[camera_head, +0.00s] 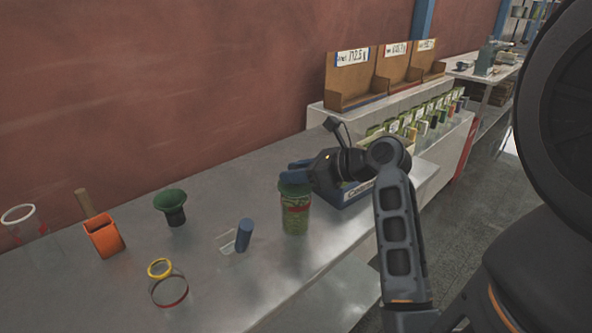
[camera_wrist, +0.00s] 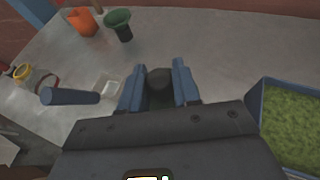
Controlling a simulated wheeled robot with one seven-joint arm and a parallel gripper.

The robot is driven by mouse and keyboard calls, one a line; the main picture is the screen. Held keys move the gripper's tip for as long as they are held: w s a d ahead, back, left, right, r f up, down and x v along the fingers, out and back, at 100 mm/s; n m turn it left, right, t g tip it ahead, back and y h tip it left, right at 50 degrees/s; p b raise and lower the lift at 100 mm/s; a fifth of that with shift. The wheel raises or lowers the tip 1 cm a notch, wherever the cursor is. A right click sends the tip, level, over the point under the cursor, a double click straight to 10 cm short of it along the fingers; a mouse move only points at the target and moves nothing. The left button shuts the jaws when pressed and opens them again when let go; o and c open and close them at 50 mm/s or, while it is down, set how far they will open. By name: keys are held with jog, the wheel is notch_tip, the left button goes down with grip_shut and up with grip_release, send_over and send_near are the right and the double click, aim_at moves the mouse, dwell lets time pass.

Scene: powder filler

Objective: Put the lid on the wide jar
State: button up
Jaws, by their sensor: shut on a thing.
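A jar filled with green material and marked with a red label (camera_head: 295,215) stands upright near the table's front edge in the head view. My gripper (camera_head: 293,178) is right over its top, with blue fingers pointing left. In the wrist view my gripper (camera_wrist: 158,88) is shut on a dark rounded piece (camera_wrist: 158,76), which looks like the lid or its knob. The jar's top is partly covered by the fingers, so I cannot tell whether the lid touches the rim. The jar is not clearly visible in the wrist view.
Left on the table are a scoop with blue handle (camera_head: 244,235), a green funnel (camera_head: 172,203), an orange container (camera_head: 103,236), a yellow-ringed clear vessel (camera_head: 168,285) and a clear jar (camera_head: 20,215). A blue tray of green powder (camera_wrist: 292,125) is close right. Wooden bins (camera_head: 355,75) stand behind.

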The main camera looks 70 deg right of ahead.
dwell(0.3)
jog(key=o, duration=1.1)
jog(key=shift+v, duration=3.95)
